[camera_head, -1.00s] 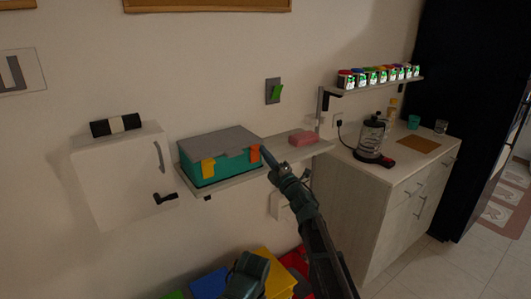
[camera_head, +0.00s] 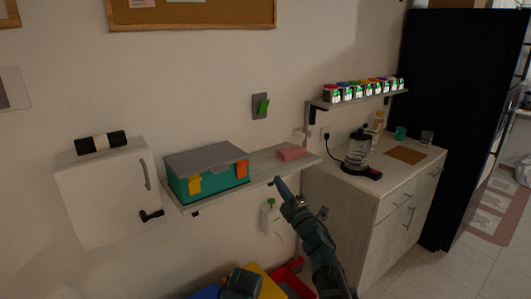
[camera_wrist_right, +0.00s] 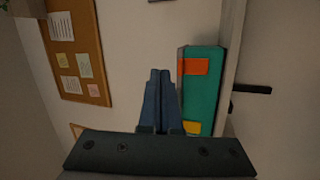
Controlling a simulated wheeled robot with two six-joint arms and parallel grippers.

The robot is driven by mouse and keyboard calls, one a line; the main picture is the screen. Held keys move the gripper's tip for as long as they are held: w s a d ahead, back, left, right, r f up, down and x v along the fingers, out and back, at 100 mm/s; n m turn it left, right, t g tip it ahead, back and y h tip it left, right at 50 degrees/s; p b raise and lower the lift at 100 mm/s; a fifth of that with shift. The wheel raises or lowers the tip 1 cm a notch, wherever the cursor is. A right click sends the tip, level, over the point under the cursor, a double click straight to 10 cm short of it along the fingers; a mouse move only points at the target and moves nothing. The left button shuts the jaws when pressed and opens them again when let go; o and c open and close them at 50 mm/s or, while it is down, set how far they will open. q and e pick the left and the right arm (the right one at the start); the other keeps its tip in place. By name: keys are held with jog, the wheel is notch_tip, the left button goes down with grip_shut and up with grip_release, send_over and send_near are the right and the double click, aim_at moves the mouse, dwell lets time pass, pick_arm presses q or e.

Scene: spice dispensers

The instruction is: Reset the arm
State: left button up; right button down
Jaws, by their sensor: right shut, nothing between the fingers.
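My right arm reaches up from the bottom of the head view. Its gripper (camera_head: 279,184) is in front of and just below the wall shelf's front edge, right of the teal toolbox (camera_head: 212,181). In the right wrist view the two fingers (camera_wrist_right: 160,75) are together with nothing between them. The toolbox, with a grey lid and orange and yellow latches, also shows in the wrist view (camera_wrist_right: 203,95), just right of the fingers. The toolbox is shut and stands on the shelf.
The wall shelf (camera_head: 262,164) also holds a pink block (camera_head: 291,154). A white wall cabinet (camera_head: 105,195) is at left. A counter with a coffee maker (camera_head: 358,151) stands at right, below a rack of spice jars (camera_head: 345,93). Coloured bins (camera_head: 288,273) are below.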

jog(key=s+d+f+m+g+h+p, duration=0.2)
jog(key=s+f+m+g+h, duration=0.25)
jog(key=f+m, duration=0.3)
jog(key=s+d+f+m+g+h+p, duration=0.2)
jog(key=s+f+m+g+h, duration=0.2)
jog(key=f+m+h, duration=0.3)
jog(key=s+a+f+m+g, duration=0.1)
jog(key=s+f+g, duration=0.1)
jog(key=s, duration=0.5)
jog(key=s+a+f+g+y+p, duration=0.1)
jog(key=s+f+g, duration=0.2)
jog(key=s+g, duration=0.2)
jog(key=s+a+f+m+g+p, duration=0.1)
jog(key=s+g, duration=0.3)
jog(key=s, duration=0.7)
jog(key=shift+s+a+f+m, duration=0.15)
jog(key=shift+a+f+m, duration=0.25)
jog(key=shift+f, duration=0.25)
